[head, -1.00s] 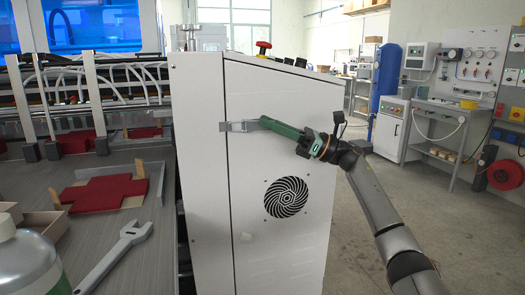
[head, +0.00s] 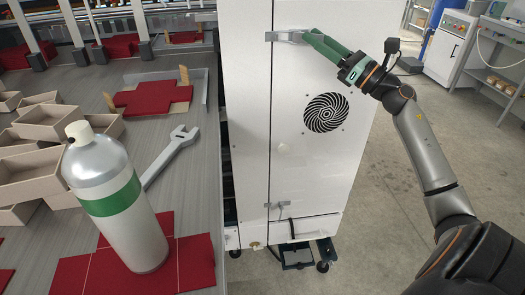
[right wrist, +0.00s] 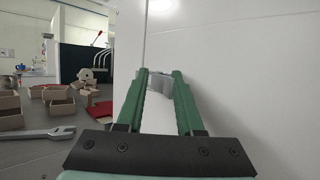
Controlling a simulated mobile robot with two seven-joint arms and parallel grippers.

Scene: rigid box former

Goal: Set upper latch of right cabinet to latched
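The right cabinet (head: 250,100) is a tall white housing with a vertical door seam. Its upper latch (head: 285,36) is a small metal fitting across that seam near the top. My right gripper (head: 309,39) comes in from the right, with its green fingertips at the latch's right end. In the right wrist view, the two green fingers (right wrist: 161,76) stand apart. Grey metal of the latch (right wrist: 166,81) shows between their tips; firm contact cannot be made out. The fingers partly hide the latch, so its exact setting is unclear. My left gripper is out of view.
A lower latch (head: 277,206) sits on the same seam. A round vent (head: 326,113) is on the door.

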